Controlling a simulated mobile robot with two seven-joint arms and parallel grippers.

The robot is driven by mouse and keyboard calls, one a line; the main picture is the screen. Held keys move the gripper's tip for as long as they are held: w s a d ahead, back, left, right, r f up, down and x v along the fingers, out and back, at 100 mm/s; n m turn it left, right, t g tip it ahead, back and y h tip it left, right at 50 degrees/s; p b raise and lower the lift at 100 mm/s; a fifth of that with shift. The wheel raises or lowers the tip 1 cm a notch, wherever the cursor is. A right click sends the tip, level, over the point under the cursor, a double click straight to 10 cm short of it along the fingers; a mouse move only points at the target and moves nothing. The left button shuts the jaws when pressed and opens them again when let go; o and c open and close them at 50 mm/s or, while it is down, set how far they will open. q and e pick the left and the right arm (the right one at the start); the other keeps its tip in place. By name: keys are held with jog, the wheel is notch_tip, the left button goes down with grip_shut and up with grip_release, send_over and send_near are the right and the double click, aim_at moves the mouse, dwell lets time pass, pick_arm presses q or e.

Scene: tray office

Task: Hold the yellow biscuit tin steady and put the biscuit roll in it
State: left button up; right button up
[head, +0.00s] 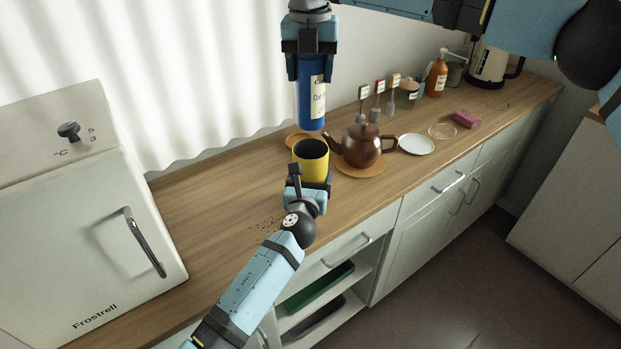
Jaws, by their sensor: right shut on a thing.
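The yellow biscuit tin (311,153) stands upright on the wooden counter, with its dark open mouth facing up. My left gripper (311,178) is at the near side of the tin, with its fingers low at either side. Whether they press on the tin cannot be made out. The biscuit roll (311,103) is a blue cylinder with a cream label. My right gripper (311,68) is shut on its upper end and holds it upright above the tin. The roll's lower end is a little above the tin's rim, apart from it.
A brown teapot (362,146) on a round mat (362,170) stands close right of the tin. A white plate (416,144) lies further right.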

aim_at(311, 111)
jog(key=shift+f, duration=4.4)
jog(key=o, duration=1.1)
notch_tip(311, 111, up, 12)
jog(key=shift+r, duration=0.1)
pick_arm(q)
jog(key=o, duration=0.8)
jog(key=shift+o, duration=0.2)
